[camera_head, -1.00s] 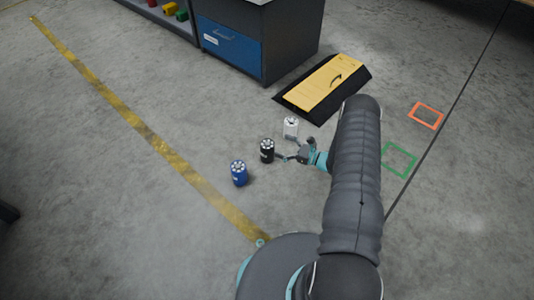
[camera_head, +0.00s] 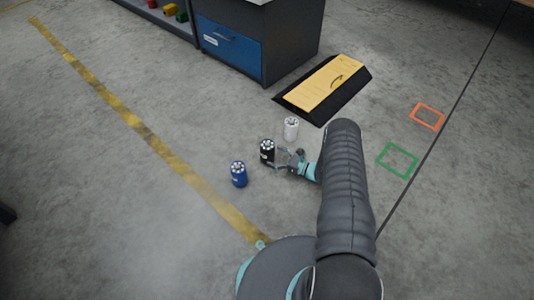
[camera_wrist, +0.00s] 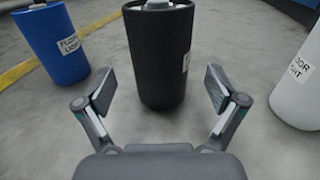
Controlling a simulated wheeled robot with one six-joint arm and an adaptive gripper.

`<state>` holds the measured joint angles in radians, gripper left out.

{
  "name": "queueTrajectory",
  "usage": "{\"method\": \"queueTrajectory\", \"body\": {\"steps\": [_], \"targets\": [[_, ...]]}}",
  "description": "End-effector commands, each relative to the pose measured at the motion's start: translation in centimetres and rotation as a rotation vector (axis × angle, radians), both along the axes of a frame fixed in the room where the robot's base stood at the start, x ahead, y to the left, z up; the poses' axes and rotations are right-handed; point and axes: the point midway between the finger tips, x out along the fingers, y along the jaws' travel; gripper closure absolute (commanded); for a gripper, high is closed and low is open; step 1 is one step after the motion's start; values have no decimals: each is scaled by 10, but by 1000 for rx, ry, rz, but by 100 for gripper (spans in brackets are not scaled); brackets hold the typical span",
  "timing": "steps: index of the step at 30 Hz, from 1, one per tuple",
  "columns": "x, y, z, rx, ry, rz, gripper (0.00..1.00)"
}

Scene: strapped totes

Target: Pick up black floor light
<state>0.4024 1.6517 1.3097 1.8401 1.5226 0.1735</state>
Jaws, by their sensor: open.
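The black floor light (camera_head: 267,147) stands upright on the floor between a blue one and a white one. In the wrist view the black light (camera_wrist: 159,58) stands straight ahead, centred between my fingers, with its top partly cut off. My gripper (camera_head: 284,157) is low, just right of the black light. In the wrist view my gripper (camera_wrist: 160,92) is open, with one finger pad on each side of the black light's lower part and gaps on both sides. Nothing is held.
The blue floor light (camera_head: 239,174) stands to the left and the white floor light (camera_head: 291,128) behind. A yellow-topped black ramp (camera_head: 325,88) and a blue-drawer cabinet (camera_head: 230,45) are farther back. Green (camera_head: 398,160) and orange (camera_head: 427,117) floor outlines lie right. A yellow line (camera_head: 150,137) runs left.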

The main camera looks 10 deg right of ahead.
Motion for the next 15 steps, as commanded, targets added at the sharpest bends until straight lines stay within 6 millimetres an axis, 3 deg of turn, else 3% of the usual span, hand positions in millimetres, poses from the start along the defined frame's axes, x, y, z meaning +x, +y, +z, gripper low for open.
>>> {"method": "queueTrajectory", "body": {"steps": [6,15], "targets": [[18,24,-1,-1,1,2,6],[23,29,0,0,1,0,6]]}}
